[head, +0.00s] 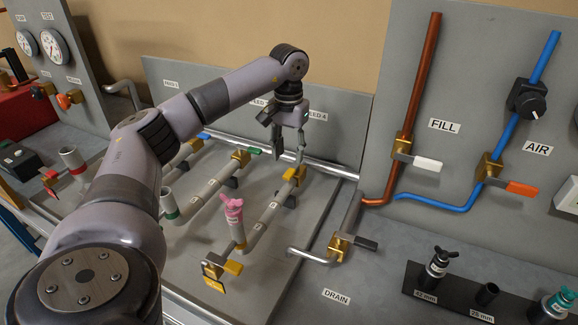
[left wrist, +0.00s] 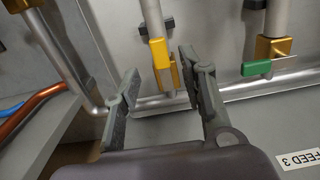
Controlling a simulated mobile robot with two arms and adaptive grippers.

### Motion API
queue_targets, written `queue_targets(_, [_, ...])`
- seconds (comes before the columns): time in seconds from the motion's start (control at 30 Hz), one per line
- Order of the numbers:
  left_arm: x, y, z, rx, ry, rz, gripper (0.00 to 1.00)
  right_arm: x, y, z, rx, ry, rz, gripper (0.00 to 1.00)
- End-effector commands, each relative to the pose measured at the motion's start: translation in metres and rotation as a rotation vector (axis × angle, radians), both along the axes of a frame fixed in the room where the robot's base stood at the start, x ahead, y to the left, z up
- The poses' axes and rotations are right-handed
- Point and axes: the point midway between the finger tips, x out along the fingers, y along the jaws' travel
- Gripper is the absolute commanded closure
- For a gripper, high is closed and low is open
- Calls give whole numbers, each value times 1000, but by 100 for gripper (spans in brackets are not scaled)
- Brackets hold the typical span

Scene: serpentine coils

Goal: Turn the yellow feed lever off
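The yellow feed lever (left wrist: 165,66) is on a brass valve at the back end of a grey pipe, below the FEED 4 label. In the left wrist view it lies roughly along the pipe. My left gripper (head: 289,153) points down just above the valve. In the left wrist view the gripper (left wrist: 159,65) is open, with one finger on each side of the lever and the right one very near it. Contact cannot be told. My right gripper is not in view.
A green-handled valve (head: 241,155) stands left of the yellow one. A pink cap (head: 232,208) stands on the same pipe's front riser, with another yellow handle (head: 233,267) below. A black-handled drain valve (head: 340,246) is at front right. The grey back panel (head: 335,105) stands close behind.

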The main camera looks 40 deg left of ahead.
Motion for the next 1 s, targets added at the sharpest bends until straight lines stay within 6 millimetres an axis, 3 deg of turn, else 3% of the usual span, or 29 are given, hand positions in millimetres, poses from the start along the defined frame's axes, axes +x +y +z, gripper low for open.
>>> queue_targets(0.13, [-1, 0, -28, 0, 5, 0, 62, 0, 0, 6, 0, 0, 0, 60])
queue_targets(0.33, [0, 0, -49, 1, 1, 0, 62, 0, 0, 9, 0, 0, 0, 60])
queue_targets(0.7, [0, 0, -55, 0, 0, 0, 62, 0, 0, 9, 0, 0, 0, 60])
queue_targets(1.0, [0, 0, -55, 0, 0, 0, 82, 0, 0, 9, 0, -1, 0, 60])
